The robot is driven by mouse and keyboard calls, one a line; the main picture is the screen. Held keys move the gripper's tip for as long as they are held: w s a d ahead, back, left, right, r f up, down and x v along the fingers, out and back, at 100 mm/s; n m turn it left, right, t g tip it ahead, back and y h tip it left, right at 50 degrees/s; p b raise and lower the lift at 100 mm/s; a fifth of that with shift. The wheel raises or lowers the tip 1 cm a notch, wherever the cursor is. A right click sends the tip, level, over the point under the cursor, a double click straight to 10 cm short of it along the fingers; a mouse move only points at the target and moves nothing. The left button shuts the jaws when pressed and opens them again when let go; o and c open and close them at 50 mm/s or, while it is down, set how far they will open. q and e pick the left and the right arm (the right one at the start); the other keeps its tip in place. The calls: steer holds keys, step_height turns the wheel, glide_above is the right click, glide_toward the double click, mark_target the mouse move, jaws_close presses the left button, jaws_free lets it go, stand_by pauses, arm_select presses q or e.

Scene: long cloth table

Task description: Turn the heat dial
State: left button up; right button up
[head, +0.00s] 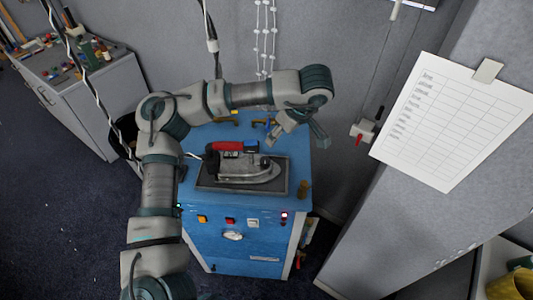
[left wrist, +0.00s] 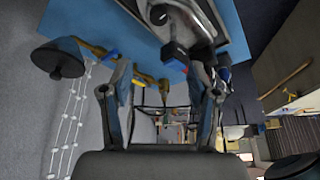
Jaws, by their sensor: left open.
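A white round dial (head: 232,236) sits on the front panel of the blue cabinet (head: 250,267); its markings are too small to read. An iron (head: 245,170) with a red handle rests on a dark plate on the cabinet top. A small round knob (head: 265,163) shows on the iron; I cannot tell which is the heat dial. My left gripper (head: 296,138) is open and empty, beyond the iron near the cabinet's back right, apart from both. My right gripper is not in view.
Coloured switches (head: 228,221) line the panel above the white dial. Yellow fittings (head: 260,122) stand at the cabinet's back edge. A paper chart (head: 455,115) hangs on the grey partition at right. A grey side cabinet (head: 85,100) with small parts stands at left.

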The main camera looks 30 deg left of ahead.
arm_select(q)
steer(key=b, duration=0.1)
glide_toward(266, 160)
steer(key=f, duration=0.1)
steer(key=x, duration=0.4)
steer(key=a+x, duration=0.1)
steer(key=x, duration=0.3)
steer(key=shift+r+p, duration=0.3)
steer(key=shift+d+f, duration=0.1)
steer(key=shift+f, duration=0.15)
steer(key=shift+d+r, duration=0.1)
steer(key=shift+d, duration=0.25)
steer(key=c, duration=1.1)
steer(key=shift+a, duration=0.1)
steer(key=shift+c, duration=0.2)
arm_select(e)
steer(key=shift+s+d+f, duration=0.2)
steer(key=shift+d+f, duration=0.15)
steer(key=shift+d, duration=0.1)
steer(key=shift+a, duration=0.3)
arm_select(q)
steer(key=shift+n, duration=0.3)
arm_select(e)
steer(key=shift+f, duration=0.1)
